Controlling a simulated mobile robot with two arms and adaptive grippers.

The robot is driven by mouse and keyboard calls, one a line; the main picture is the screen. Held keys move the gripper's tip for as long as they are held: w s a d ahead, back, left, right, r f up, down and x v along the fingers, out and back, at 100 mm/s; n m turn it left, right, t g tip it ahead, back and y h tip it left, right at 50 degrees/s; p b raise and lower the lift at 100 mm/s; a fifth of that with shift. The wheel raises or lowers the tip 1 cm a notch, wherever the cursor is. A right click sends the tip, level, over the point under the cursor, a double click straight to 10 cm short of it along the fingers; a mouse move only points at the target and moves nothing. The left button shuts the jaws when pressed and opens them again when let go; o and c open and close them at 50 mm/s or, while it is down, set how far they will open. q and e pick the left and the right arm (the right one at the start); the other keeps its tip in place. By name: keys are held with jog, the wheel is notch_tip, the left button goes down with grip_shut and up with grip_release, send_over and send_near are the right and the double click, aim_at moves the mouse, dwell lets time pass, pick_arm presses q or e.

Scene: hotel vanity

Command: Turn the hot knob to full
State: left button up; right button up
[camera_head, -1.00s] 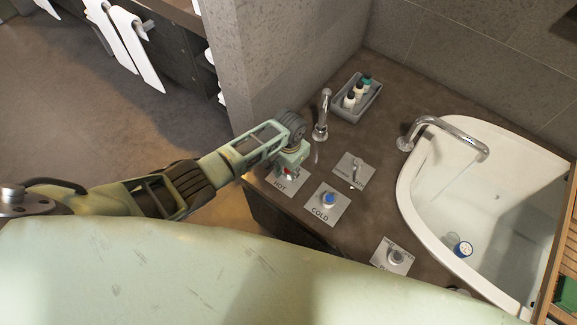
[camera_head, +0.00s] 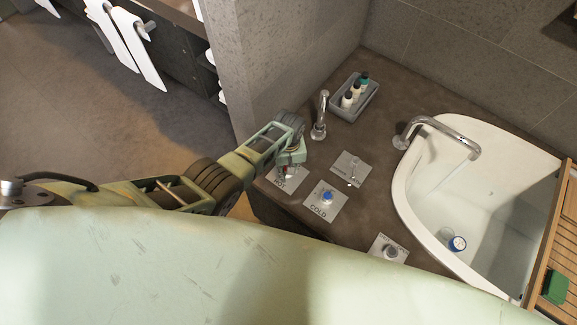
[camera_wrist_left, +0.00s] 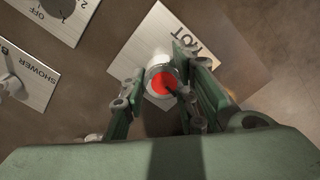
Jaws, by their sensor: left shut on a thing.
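The hot knob (camera_wrist_left: 161,83) has a red cap and a pale metal rim. It stands on a metal plate (camera_wrist_left: 150,40) marked HOT, which also shows in the head view (camera_head: 290,186). My left gripper (camera_wrist_left: 158,92) is over the plate with one finger on each side of the knob, shut on it. In the head view the left gripper (camera_head: 287,168) comes down from above and hides most of the knob. The knob's exact turn angle cannot be read. My right gripper is not in view.
The cold knob (camera_head: 327,197) with its blue cap is close on the right. A shower lever (camera_head: 353,174), another knob (camera_head: 391,251), a chrome spout (camera_head: 320,115) and a tray of bottles (camera_head: 371,99) stand around it. The white tub (camera_head: 408,190) is further right.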

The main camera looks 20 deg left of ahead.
pick_arm(q)
jog(key=shift+s+d+n, duration=0.1)
jog(key=shift+d+n, duration=0.25)
jog(key=shift+n, duration=0.55)
jog(key=o, duration=1)
jog(key=shift+w, duration=0.2)
jog(key=shift+a, duration=0.15)
jog(key=shift+r, duration=0.1)
jog(key=shift+r, duration=0.15)
notch_tip(320, 180, up, 12)
jog(key=shift+f, duration=0.2)
